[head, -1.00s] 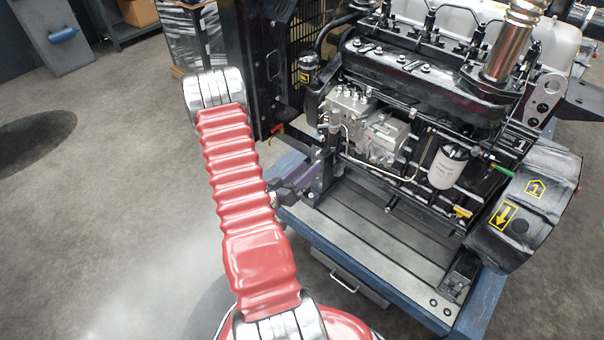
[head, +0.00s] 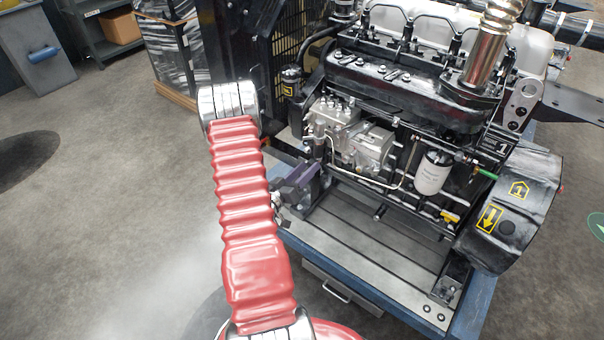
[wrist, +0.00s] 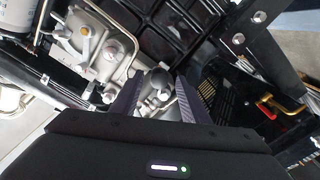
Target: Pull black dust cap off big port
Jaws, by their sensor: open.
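The engine (head: 400,95) stands on a blue-edged stand, its grey pump housing (head: 365,150) facing my arm. My gripper (head: 302,178) is beside the engine's lower left side, left of the pump housing. In the wrist view my gripper (wrist: 157,92) is open, with one dark finger on each side. A dark, rounded end that looks like the black dust cap (wrist: 155,80) shows between the fingertips, with a light metal part below it. I cannot tell whether the fingers touch it. The cap cannot be made out in the head view.
A white filter (head: 433,172) and a green-handled part (head: 487,174) are on the engine's right. A black radiator frame (head: 235,60) stands behind my arm. In the wrist view a red-handled valve (wrist: 268,112) is to the right. Open floor lies left.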

